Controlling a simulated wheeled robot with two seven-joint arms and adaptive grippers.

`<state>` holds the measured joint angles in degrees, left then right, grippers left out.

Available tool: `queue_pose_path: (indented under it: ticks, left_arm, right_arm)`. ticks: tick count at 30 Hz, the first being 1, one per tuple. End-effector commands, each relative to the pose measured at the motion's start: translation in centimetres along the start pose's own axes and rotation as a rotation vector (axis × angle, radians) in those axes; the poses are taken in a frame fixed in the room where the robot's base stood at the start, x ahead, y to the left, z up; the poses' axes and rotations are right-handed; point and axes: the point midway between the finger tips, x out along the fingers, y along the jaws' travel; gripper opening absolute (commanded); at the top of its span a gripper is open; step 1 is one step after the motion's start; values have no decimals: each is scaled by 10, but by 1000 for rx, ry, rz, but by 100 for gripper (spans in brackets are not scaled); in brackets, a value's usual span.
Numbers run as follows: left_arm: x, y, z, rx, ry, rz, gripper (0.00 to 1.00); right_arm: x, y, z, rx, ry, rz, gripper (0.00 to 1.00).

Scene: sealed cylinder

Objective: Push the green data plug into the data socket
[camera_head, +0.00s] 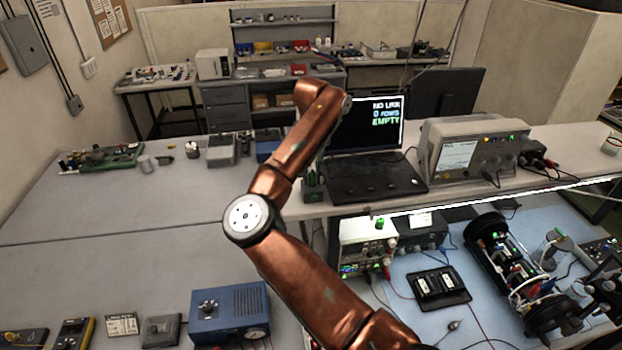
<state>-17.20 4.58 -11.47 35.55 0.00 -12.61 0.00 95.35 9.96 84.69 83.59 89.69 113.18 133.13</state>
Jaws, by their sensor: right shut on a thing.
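My right arm comes up from the bottom and bends over the bench. Its gripper (314,172) points down beside the left edge of the laptop, partly hidden behind my own arm link. It is shut on a small dark green piece, the data plug (313,187), low at the bench's front edge. The plug is small, and I cannot tell whether it touches anything below it. I cannot make out the data socket. The laptop (376,178) is open, and its screen reads "NO LINK", "0 rows", "EMPTY". My left gripper is not in view.
A grey instrument (470,150) stands right of the laptop. A lower blue bench holds a power supply (367,245), a black tray (438,288) and a wheeled device (515,270). A blue box (230,312) stands at front left. The left bench's middle is clear.

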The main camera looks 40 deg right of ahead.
Motion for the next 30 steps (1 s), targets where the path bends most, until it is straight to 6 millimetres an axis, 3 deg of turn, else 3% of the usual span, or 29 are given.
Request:
queue_pose_path:
  ticks: [30]
  left_arm:
    - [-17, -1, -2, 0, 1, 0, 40]
  right_arm:
    - [-32, 0, 0, 1, 0, 0, 0]
